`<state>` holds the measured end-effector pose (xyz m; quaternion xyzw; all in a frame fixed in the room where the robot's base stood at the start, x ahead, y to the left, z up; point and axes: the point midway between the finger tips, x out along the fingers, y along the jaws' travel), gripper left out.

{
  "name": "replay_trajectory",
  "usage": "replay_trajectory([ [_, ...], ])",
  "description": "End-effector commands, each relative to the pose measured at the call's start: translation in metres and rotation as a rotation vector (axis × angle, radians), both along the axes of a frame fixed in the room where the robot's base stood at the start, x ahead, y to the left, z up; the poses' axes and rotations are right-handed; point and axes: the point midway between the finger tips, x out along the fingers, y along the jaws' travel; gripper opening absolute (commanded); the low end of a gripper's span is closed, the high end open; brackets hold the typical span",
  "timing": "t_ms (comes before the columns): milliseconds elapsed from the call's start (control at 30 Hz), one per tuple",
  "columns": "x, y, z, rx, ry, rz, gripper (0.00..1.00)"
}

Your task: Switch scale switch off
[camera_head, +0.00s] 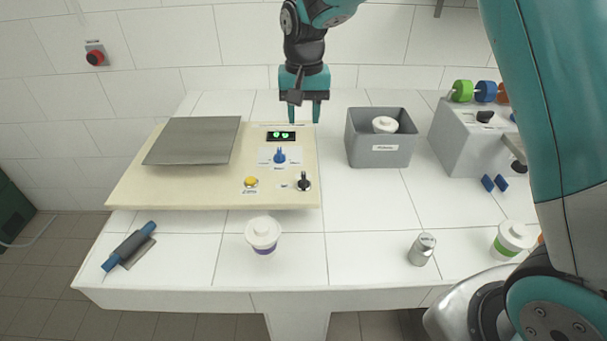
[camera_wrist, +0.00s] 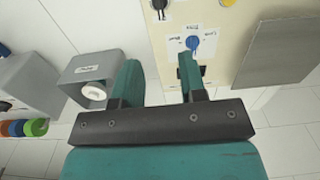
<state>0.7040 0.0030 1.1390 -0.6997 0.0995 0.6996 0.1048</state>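The cream scale panel (camera_head: 220,197) lies on the white counter, with a grey weighing plate (camera_head: 195,140) on its left. Its display (camera_head: 281,135) shows lit green digits. Below it are a blue knob (camera_head: 280,156), a yellow button (camera_head: 251,181) and a black switch knob (camera_head: 304,182). The label texts are too small to read surely. My gripper (camera_head: 305,113) is above the panel's back right corner, behind the knobs, with empty fingers apart. In the wrist view, the blue knob (camera_wrist: 193,43) is just beyond the right finger; the black knob (camera_wrist: 160,5) is at the top edge.
A grey bin (camera_head: 379,160) holding a white-lidded item stands right of the scale. A grey machine (camera_head: 465,140) with coloured rings is further right. Lidded cups (camera_head: 264,236) (camera_head: 511,240), a metal cylinder (camera_head: 421,249) and a blue-handled tool (camera_head: 130,246) are near the front edge.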

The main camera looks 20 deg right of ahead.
Motion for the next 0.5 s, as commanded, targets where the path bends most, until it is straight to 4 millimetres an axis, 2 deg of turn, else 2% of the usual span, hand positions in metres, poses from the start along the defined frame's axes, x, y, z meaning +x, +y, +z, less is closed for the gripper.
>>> replay_trajectory([
  [100, 0.007, -0.002, -0.01, -0.008, 0.004, -0.027, 0.38],
  [233, 0.006, -0.003, -0.027, -0.009, 0.007, -0.028, 0.38],
  [500, 0.005, -0.003, -0.087, -0.009, 0.008, -0.026, 0.38],
])
